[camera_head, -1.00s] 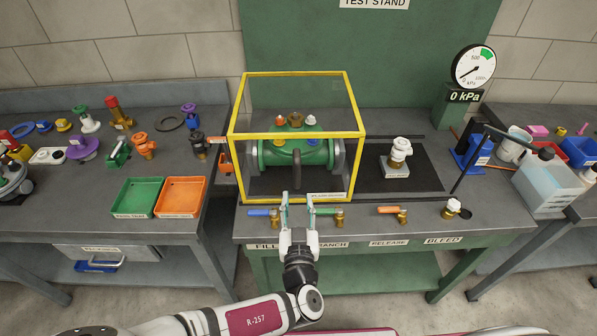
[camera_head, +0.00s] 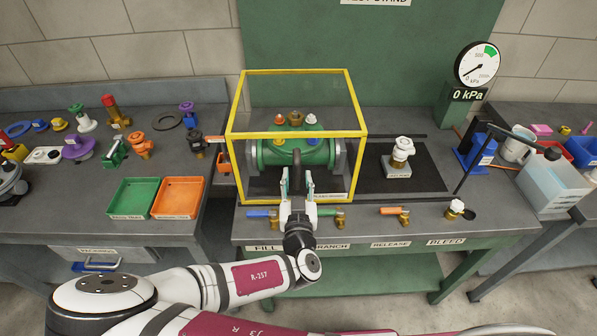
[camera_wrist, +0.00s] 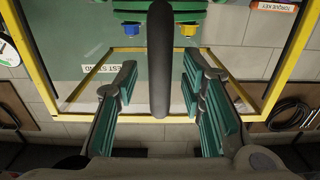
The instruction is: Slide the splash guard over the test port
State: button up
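The splash guard (camera_head: 297,133) is a clear box with a yellow frame. It stands over a green flanged body (camera_head: 297,152) on the stand's bench. A dark upright handle (camera_head: 297,160) is on its front. A fitting with a white cap on a pale block (camera_head: 399,165), possibly the test port, stands uncovered on the black plate to the right. My gripper (camera_head: 297,184) is open in front of the guard. In the wrist view, the handle (camera_wrist: 161,60) stands between its green finger pads, with a gap on each side. The head view does not show how deep the fingers reach.
Rails (camera_head: 395,136) run along the black plate (camera_head: 430,165). Several small valves, including an orange-handled one (camera_head: 396,211), line the front edge. A dark angled rod (camera_head: 466,172) stands right of the plate. The gauge (camera_head: 478,65) reads 0 kPa.

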grip_shut()
jog(key=d+p, duration=0.1)
jog(key=d, duration=3.4)
jog(key=shift+d, duration=0.4)
grip_release()
jog(key=s, duration=0.7)
jog(key=shift+s, duration=0.25)
